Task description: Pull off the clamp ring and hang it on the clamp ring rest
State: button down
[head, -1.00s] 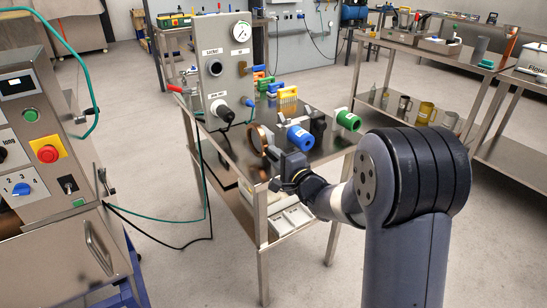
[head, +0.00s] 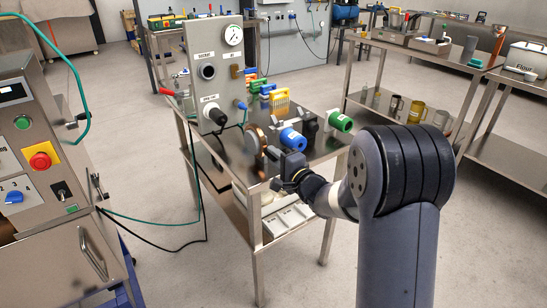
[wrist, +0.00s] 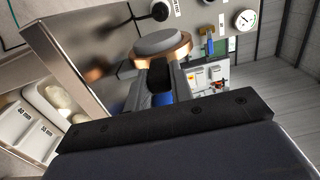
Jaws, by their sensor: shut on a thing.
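The copper-coloured clamp ring (head: 253,140) stands on edge over the front of the steel table. My gripper (head: 272,157) is shut at its right side. In the wrist view the ring (wrist: 178,51) shows as a copper rim around a flat grey disc. The dark fingers of my gripper (wrist: 160,76) reach up to that rim. Whether the ring is free of any support is hidden. I cannot pick out the clamp ring rest with certainty. A blue cylinder (head: 293,139) and a green cylinder (head: 340,121) sit to the right of the ring.
The steel table (head: 236,158) carries an upright panel (head: 213,60) with a gauge (head: 233,36) and a black knob. Yellow and blue tools (head: 278,101) lie behind the cylinders. A control cabinet (head: 40,150) stands at left. Hoses hang between cabinet and table. Shelves stand at right.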

jog(key=shift+r, duration=0.1)
dwell(0.3)
jog(key=c, duration=1.5)
grip_release()
jog(key=shift+d, duration=0.15)
jog(key=o, duration=0.6)
jog(key=shift+v, duration=2)
jog(key=shift+s+d+p, duration=0.1)
jog(key=shift+s+p, duration=0.15)
jog(key=shift+p, duration=0.05)
jog(key=v, duration=1)
jog(key=shift+s+d+p, duration=0.2)
jog(key=shift+s+p, duration=0.1)
jog(key=shift+s, duration=0.05)
